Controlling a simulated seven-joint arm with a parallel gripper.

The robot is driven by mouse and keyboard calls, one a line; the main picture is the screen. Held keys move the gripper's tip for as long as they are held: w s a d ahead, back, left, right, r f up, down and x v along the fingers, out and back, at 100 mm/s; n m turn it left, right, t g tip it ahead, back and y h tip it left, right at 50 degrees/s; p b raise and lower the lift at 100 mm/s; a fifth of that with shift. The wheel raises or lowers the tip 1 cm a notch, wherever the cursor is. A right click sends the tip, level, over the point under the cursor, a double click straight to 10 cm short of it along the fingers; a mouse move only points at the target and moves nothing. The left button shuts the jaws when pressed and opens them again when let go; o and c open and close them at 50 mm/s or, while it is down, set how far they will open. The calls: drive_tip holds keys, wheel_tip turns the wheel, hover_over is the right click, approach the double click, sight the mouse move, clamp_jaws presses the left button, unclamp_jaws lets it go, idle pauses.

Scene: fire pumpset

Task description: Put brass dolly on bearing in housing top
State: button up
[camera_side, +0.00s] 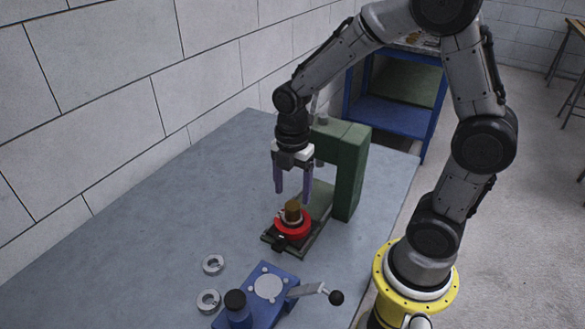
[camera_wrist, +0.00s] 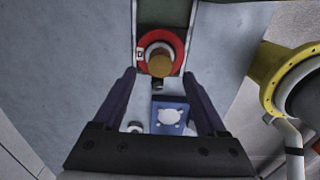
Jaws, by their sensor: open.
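The brass dolly (camera_side: 292,210) stands upright in the middle of the red housing (camera_side: 292,226). The housing sits on the base of the green press (camera_side: 352,165). The bearing is hidden under the dolly, though a pale ring shows around the dolly in the wrist view. My gripper (camera_side: 292,198) is open and empty, pointing down above the dolly with its fingers apart. In the wrist view the dolly (camera_wrist: 159,64) lies ahead of the spread fingers (camera_wrist: 160,72), inside the red ring of the housing (camera_wrist: 143,42).
A blue fixture (camera_side: 262,290) with a black-knobbed lever stands at the table's front. Two loose metal rings (camera_side: 213,265) lie left of it. The press's upright and head stand close beside my gripper. The grey table (camera_side: 150,225) is clear on the left.

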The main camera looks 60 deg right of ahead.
sight(292, 205)
drive_tip(key=s+a+r+m+t, duration=0.1)
drive_tip(key=s+r+m, duration=0.25)
drive_tip(key=r, duration=0.25)
drive_tip(key=s+r+m+t, duration=0.1)
drive_tip(key=s+r+m, duration=0.1)
drive_tip(key=r+m, duration=0.3)
drive_tip(key=s+a+r+m+t, duration=0.1)
drive_tip(key=s+r+m+t, duration=0.1)
drive_tip(key=s+m, duration=0.6)
drive_tip(key=shift+r+m+t, duration=0.3)
drive_tip(key=shift+m+t, duration=0.45)
drive_tip(key=shift+t, duration=0.05)
